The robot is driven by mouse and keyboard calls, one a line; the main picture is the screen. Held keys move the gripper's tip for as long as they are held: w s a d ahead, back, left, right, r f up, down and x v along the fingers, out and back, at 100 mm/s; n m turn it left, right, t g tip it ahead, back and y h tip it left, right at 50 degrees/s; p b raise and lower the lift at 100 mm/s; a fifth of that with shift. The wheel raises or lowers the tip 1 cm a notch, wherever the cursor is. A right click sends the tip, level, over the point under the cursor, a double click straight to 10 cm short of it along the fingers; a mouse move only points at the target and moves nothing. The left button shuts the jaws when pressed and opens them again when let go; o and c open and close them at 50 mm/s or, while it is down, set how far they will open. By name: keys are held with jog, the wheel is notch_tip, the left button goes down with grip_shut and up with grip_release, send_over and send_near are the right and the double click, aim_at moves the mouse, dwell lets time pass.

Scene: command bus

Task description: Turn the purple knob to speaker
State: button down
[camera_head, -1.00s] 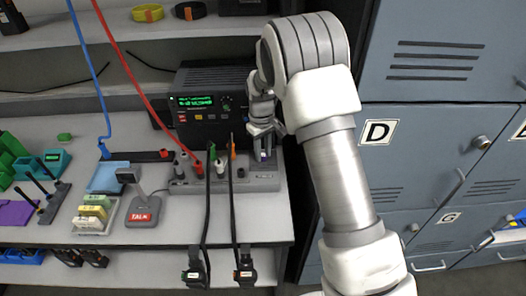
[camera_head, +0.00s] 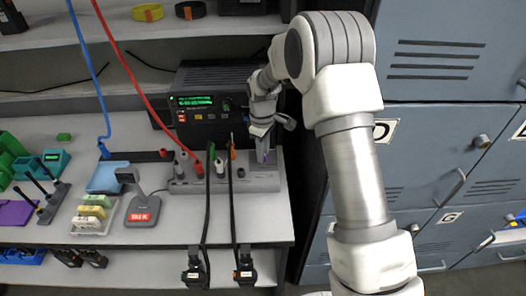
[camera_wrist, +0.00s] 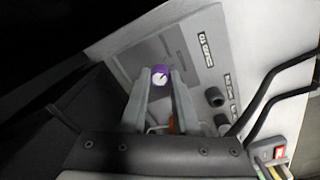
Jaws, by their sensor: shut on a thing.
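The purple knob (camera_wrist: 160,73) has a white top with a pointer mark. It stands on a grey panel (camera_wrist: 205,50) with small printed labels that I cannot read clearly. In the wrist view, my gripper (camera_wrist: 160,80) has one finger on each side of the knob and is shut on it. In the head view, my gripper (camera_head: 263,152) points down at the right end of the grey console (camera_head: 235,184). There the knob shows only as a small purple patch (camera_head: 263,157) between the fingers, so its setting cannot be told from that view.
Several dark knobs (camera_wrist: 214,97) stand beside the purple one. A black radio (camera_head: 207,104) with a green display is behind the console. Cables and a talk microphone (camera_head: 142,210) lie to the left. Blue-grey lockers (camera_head: 440,150) stand close on the right.

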jog(key=shift+n, duration=1.9)
jog(key=c, duration=0.7)
grip_release()
jog(key=shift+o, duration=0.2)
notch_tip(320, 180, up, 18)
jog(key=p, duration=0.2)
jog(key=shift+s+f, duration=0.2)
jog(key=shift+s, duration=0.05)
